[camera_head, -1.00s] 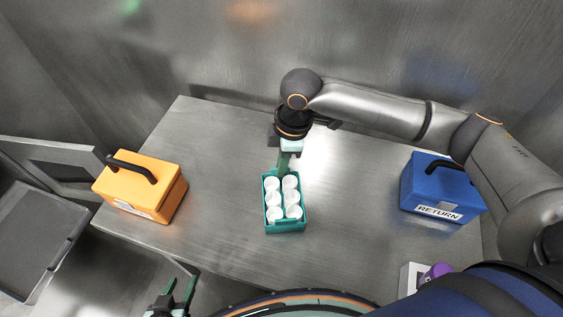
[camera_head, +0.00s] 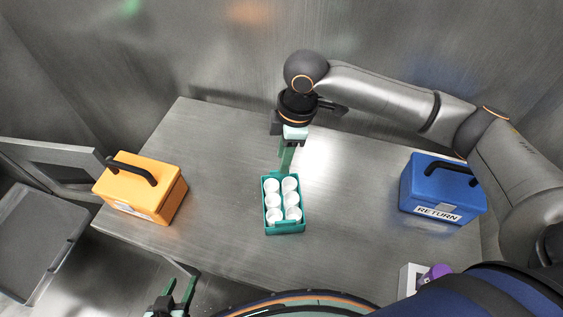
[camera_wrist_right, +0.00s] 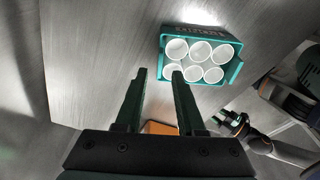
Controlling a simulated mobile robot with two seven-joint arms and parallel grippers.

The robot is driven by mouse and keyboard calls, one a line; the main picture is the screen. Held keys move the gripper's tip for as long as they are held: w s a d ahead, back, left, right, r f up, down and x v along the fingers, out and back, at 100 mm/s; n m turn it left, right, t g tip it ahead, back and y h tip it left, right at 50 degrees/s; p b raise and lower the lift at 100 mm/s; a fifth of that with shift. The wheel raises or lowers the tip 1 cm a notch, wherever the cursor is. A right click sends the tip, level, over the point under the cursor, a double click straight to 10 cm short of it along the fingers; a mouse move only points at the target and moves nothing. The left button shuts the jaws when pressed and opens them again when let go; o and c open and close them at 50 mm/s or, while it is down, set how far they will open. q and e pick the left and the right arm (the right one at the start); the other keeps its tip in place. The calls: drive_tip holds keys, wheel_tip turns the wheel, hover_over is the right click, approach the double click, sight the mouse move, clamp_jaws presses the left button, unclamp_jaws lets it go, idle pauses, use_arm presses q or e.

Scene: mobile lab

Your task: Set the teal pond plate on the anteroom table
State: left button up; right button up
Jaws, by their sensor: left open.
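The teal pond plate (camera_head: 285,231) is a small teal tray holding several white round cups. It sits flat on the grey metal table (camera_head: 225,150), near the middle, and also shows in the right wrist view (camera_wrist_right: 236,72). My right gripper (camera_head: 286,165) points down just behind the plate's back edge. In the right wrist view its two fingers (camera_wrist_right: 159,75) are apart with nothing between them, and the plate lies beyond the tips. My left gripper (camera_head: 178,292) is open and empty at the bottom, in front of the table edge.
An orange box with a black handle (camera_head: 140,188) stands at the table's left end. A blue box labelled RETURN (camera_head: 440,189) stands at the right. A white and purple object (camera_head: 428,276) is at the lower right. Bare table lies on both sides of the plate.

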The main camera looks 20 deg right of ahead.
wheel_tip(320, 180, up, 8)
drive_tip(key=d, duration=0.1)
drive_tip(key=shift+s, duration=0.15)
drive_tip(key=shift+d, duration=0.1)
